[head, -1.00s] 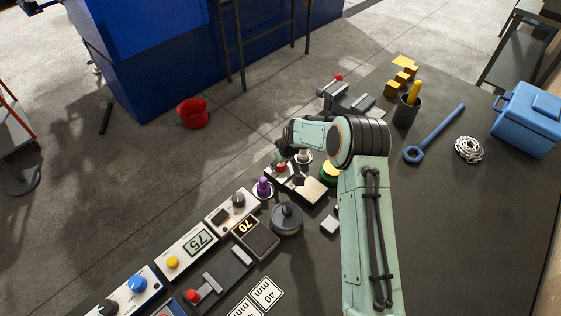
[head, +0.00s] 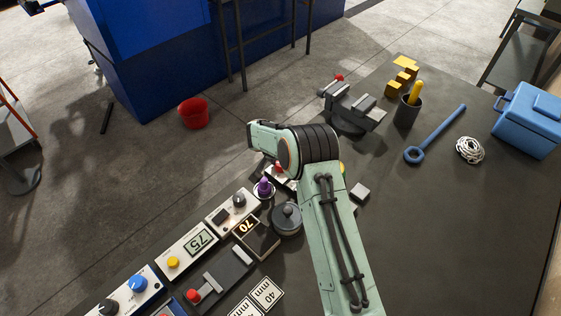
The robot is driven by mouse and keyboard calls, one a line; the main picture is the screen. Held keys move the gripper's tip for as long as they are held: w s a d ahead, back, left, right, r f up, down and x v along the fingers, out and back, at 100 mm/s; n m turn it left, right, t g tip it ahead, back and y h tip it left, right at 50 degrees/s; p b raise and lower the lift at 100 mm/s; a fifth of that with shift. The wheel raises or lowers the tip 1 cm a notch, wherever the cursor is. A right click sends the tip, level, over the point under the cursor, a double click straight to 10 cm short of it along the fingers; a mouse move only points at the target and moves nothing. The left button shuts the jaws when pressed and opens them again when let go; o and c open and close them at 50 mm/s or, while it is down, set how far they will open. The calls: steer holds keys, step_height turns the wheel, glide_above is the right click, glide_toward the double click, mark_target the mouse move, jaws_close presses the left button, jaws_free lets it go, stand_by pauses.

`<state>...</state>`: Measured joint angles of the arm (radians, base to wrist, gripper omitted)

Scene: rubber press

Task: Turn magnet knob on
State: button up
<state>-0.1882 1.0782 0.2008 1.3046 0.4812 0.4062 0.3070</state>
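Several knobs stand along the front-left edge of the bench, and I cannot read a label saying which is the magnet knob. A dark grey knob (head: 239,200) sits on a white panel (head: 218,214) with a dark switch. A blue knob (head: 137,284) and a black knob (head: 108,307) are on a white box at lower left. A purple knob-like piece (head: 264,188) stands right of the grey knob. A dark round block with a top knob (head: 287,214) is beside it. My arm bends above the purple piece; my gripper is hidden behind its links.
A red-ended slide (head: 192,295) is in front. The bench's right side is mostly clear.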

steer(key=shift+f+m+h, duration=0.1)
steer(key=shift+m+h, duration=0.3)
steer(key=shift+m, duration=0.4)
steer(key=o, duration=1.2)
steer(key=shift+c, duration=0.2)
steer(key=v, duration=1.2)
steer(key=shift+w, duration=0.2)
